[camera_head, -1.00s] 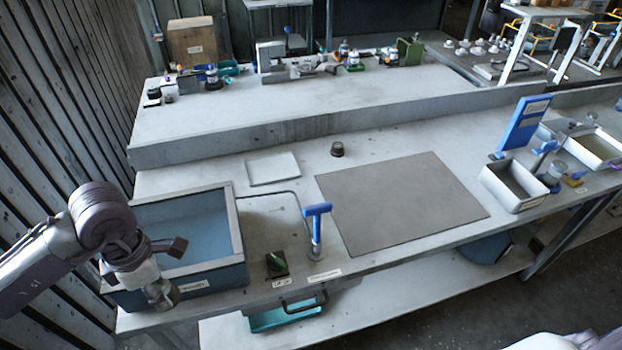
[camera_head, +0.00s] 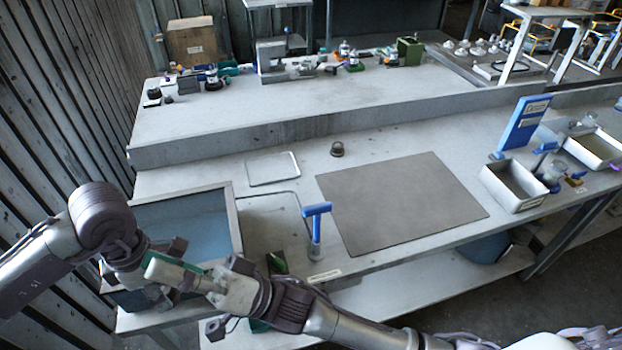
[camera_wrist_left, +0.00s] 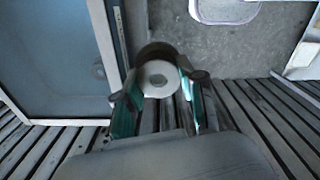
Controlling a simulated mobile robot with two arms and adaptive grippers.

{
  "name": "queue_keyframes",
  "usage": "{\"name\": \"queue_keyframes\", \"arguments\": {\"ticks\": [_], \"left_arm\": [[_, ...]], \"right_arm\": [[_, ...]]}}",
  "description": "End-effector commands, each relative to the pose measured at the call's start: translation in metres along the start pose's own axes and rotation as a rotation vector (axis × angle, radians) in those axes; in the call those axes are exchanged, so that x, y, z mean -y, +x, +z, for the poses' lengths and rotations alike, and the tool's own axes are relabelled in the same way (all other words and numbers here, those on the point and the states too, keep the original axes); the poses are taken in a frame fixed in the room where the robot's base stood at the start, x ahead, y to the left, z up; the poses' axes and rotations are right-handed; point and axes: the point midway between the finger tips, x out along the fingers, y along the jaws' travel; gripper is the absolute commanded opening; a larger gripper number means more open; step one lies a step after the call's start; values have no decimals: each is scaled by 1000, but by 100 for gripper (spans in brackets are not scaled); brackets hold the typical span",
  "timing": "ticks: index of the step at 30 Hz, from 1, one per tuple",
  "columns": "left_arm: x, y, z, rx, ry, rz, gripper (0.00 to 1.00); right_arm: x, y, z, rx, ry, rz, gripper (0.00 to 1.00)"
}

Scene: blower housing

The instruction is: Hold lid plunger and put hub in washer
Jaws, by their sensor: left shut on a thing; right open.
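The washer looks to be the blue open tank (camera_head: 240,215) at left, with a pale rim and blue inside; it also fills the left of the left wrist view (camera_wrist_left: 50,60). My left gripper (camera_head: 160,297) is at its front edge, shut on a round grey part, likely the hub (camera_wrist_left: 158,78), with a pale disc face. A blue T-handle (camera_head: 316,211), possibly the lid plunger, stands upright right of the tank.
A grey bin (camera_head: 515,187) and blue board (camera_head: 522,125) stand at right. The raised back shelf holds several small parts.

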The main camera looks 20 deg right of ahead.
Motion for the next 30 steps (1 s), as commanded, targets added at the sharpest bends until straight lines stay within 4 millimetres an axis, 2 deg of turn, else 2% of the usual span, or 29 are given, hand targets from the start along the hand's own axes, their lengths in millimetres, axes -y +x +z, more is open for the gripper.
{"name": "queue_keyframes", "arguments": {"ticks": [1, 3, 8, 11, 16, 21, 25, 27, 28, 29, 30], "left_arm": [[0, 0, 0, 0, 0, 0, 0], [0, 0, 0, 0, 0, 0, 0], [0, 0, 0, 0, 0, 0, 0], [0, 0, 0, 0, 0, 0, 0], [0, 0, 0, 0, 0, 0, 0], [0, 0, 0, 0, 0, 0, 0], [0, 0, 0, 0, 0, 0, 0], [0, 0, 0, 0, 0, 0, 0], [0, 0, 0, 0, 0, 0, 0], [0, 0, 0, 0, 0, 0, 0], [0, 0, 0, 0, 0, 0, 0]], "right_arm": [[9, 3, -20, -25, 1, -17, 46], [9, 2, -49, -52, -65, -13, 46], [-30, -19, -107, -59, -432, 89, 46], [-57, -38, -146, -42, -705, 171, 46], [-95, -79, -228, 16, -1213, 329, 46], [-112, -123, -316, 107, -1694, 489, 46], [-110, -153, -379, 208, -2042, 593, 46], [-104, -156, -404, 283, -2244, 594, 46], [-100, -151, -411, 325, -2343, 562, 46], [-96, -138, -412, 372, -2456, 486, 46], [-92, -116, -399, 426, -2570, 343, 46]]}}
